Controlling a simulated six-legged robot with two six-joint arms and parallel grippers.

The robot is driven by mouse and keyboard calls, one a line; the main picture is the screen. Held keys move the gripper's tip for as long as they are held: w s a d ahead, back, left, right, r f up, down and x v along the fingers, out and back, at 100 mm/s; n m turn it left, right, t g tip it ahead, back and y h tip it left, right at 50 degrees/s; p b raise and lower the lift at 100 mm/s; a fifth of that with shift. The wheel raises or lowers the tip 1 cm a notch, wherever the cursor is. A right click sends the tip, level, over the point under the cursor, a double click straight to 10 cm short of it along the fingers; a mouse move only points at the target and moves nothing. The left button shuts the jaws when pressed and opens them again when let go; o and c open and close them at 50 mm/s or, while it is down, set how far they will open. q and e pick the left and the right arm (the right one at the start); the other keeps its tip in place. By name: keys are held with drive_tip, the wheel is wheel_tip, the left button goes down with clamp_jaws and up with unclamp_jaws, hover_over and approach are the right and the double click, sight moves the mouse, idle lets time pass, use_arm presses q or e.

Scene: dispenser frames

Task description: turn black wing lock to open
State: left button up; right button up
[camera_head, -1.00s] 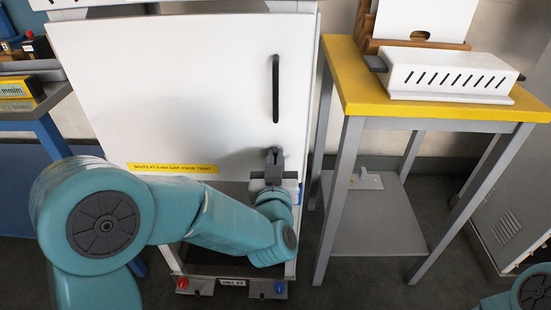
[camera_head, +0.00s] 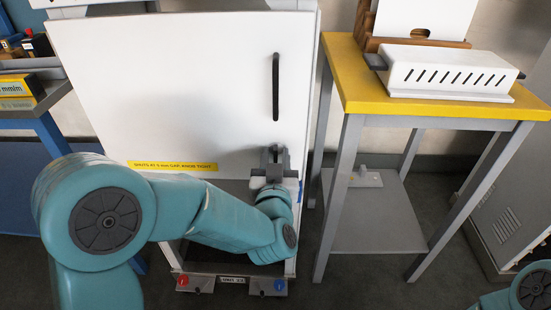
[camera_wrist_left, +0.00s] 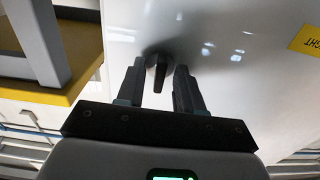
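The black wing lock (camera_wrist_left: 160,75) sits on the lower right part of the white door (camera_head: 160,80). In the left wrist view it stands between the two fingers of my left gripper (camera_wrist_left: 157,88), with a visible gap on each side. In the head view my left gripper (camera_head: 274,162) is at the door's lower right and hides most of the lock. The fingers are apart and hold nothing. My right gripper is out of view; only part of my right arm shows at the lower right corner.
A black bar handle (camera_head: 276,88) is on the door above my left gripper. A yellow label (camera_head: 172,166) runs along the door's lower edge. A yellow-topped table (camera_head: 420,112) with a white slotted box (camera_head: 448,75) stands close on the right.

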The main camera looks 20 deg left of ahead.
use_arm(q)
drive_tip(key=shift+s, duration=0.1)
drive_tip(key=b+v, duration=0.7)
drive_tip(key=v, duration=0.9)
